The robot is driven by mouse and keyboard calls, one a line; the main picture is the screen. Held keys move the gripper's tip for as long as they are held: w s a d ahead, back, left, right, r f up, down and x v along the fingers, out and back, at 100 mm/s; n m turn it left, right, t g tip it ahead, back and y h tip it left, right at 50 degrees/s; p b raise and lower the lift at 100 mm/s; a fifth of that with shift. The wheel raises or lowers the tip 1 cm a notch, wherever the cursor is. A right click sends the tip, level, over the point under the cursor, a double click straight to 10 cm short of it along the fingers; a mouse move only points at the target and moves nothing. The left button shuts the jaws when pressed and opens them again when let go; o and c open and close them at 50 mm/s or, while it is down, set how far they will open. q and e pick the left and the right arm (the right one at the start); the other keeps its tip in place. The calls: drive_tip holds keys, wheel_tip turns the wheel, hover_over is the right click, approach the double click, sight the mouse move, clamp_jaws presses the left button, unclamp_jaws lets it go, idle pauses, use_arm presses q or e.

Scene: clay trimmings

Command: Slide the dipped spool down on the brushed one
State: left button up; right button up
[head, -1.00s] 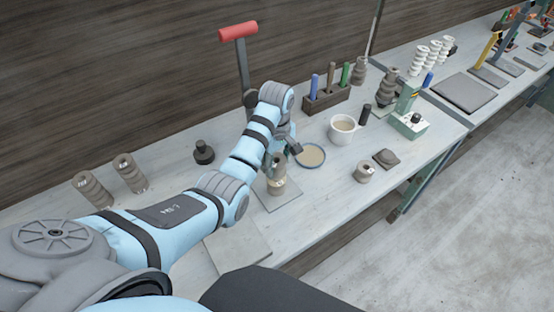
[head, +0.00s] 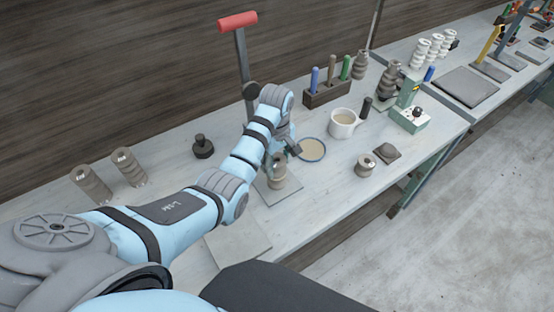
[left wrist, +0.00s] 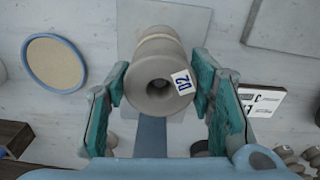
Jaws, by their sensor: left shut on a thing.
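My left gripper (head: 275,161) is shut on a grey-brown clay spool (head: 280,166) over a flat grey slab (head: 283,196) on the bench. In the left wrist view the gripper (left wrist: 160,82) has its green pads on both sides of the spool (left wrist: 153,96), which has a round hole in its end and a small white tag with blue figures. In the head view the held spool appears upright, in line with a lower spool (head: 278,183) on the slab. The join is too small and covered to tell whether they touch. My right gripper is not in view.
A blue-rimmed dish (head: 312,150) of tan slip lies just right of the slab, with a white mug (head: 342,124) beyond. Two tall spools (head: 92,184) and a dark knobbed piece (head: 203,147) stand left.

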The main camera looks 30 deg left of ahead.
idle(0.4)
use_arm(q)
drive_tip(key=o, duration=1.7)
